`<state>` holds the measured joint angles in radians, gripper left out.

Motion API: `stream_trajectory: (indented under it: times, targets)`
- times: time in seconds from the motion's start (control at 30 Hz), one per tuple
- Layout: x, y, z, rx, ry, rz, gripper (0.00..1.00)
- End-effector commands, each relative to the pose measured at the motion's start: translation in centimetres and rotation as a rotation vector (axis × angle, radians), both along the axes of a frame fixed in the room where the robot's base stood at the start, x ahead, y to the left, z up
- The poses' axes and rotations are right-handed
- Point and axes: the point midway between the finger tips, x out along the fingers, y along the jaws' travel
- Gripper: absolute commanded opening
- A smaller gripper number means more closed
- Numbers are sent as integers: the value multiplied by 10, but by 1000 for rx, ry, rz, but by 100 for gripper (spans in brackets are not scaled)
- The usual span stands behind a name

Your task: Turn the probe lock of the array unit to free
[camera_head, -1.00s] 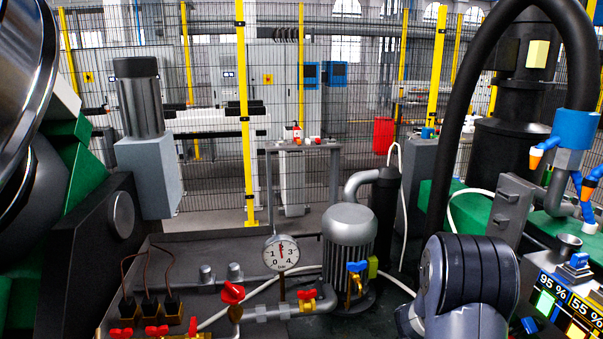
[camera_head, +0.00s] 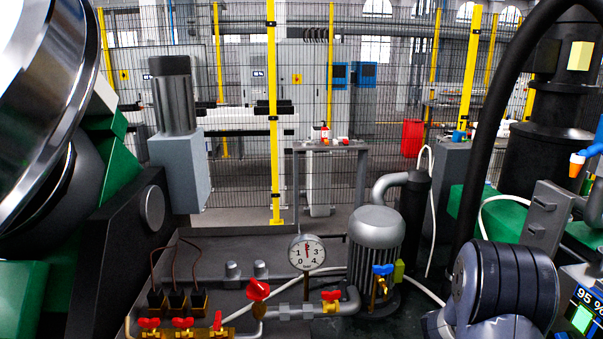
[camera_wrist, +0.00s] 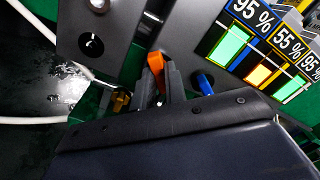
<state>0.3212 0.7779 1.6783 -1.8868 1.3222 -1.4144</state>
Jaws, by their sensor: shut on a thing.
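In the wrist view, my gripper (camera_wrist: 164,84) points at a grey panel with its two dark fingers close together. It is shut on an orange lever (camera_wrist: 156,64) whose upper part shows between and above the fingers. The lever's base is hidden by the fingers. I cannot read any lock or free marking by it. A blue lever (camera_wrist: 205,84) stands just right of the fingers, apart from them. In the head view, the gripper and the orange lever are not seen.
A display (camera_wrist: 262,52) with coloured bars and percentages lies right of the gripper. A brass fitting (camera_wrist: 120,100) and a white hose (camera_wrist: 40,120) are at its left. The head view shows a dial gauge (camera_head: 307,252), a ribbed motor (camera_head: 375,245) and red-handled valves (camera_head: 258,290).

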Motion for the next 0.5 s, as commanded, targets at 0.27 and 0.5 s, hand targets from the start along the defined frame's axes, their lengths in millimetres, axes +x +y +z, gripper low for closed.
stream_trajectory:
  times: [0.27, 0.5]
  targets:
    - [0, 0, -3, 8, -107, 0, 0]
    - [0, 0, -3, 16, -210, -1, 0]
